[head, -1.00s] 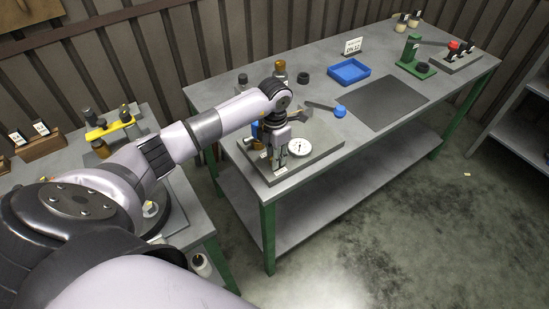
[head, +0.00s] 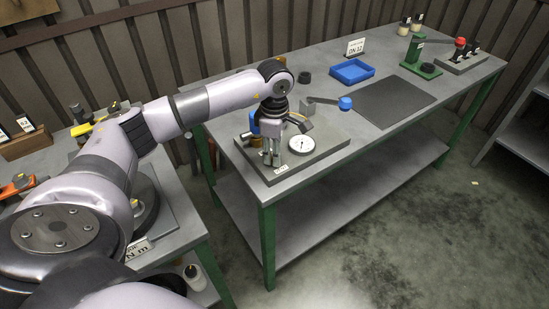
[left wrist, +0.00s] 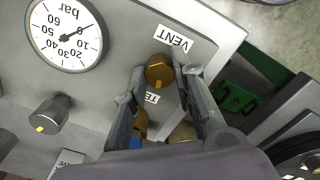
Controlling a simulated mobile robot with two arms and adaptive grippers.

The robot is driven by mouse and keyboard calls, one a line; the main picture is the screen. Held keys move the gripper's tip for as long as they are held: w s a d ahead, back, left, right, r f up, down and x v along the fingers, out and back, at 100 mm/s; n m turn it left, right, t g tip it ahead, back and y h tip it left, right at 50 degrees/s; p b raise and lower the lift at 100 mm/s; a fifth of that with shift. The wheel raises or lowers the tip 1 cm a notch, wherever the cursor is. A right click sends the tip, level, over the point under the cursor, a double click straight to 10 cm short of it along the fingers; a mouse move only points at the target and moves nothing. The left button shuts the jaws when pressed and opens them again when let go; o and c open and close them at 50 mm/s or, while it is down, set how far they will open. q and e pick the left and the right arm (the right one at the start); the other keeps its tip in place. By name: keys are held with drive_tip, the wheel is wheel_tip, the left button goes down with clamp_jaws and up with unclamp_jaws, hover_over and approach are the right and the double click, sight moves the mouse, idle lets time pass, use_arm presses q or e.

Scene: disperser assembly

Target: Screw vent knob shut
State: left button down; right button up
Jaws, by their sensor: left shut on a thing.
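The brass vent knob (left wrist: 160,68) sits beside the white VENT label (left wrist: 173,39) in the left wrist view. My left gripper (left wrist: 163,78) has a finger on each side of this knob and is shut on it. In the head view my left gripper (head: 270,158) points down over the left part of the grey test plate (head: 325,150), left of the round gauge (head: 301,145). The gauge face (left wrist: 66,32) also shows in the left wrist view, its needle near the low end. The knob is hidden behind my fingers in the head view. My right gripper is not in view.
A grey knob with a yellow mark (left wrist: 48,115) stands below the gauge. A blue tray (head: 352,71), a dark mat (head: 395,101) and a green press (head: 420,60) lie farther along the bench.

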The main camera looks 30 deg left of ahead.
use_arm(q)
drive_tip(key=m+b, duration=0.3)
drive_tip(key=m, duration=0.1)
drive_tip(key=shift+f+m, duration=0.15)
drive_tip(key=shift+m, duration=0.25)
drive_tip(key=shift+m+b, duration=1.05)
drive_tip(key=shift+m, duration=1.15)
drive_tip(key=shift+r, duration=0.2)
drive_tip(key=c, duration=1.3)
unclamp_jaws()
wheel_tip(320, 180, up, 12)
drive_tip(key=shift+f, duration=0.1)
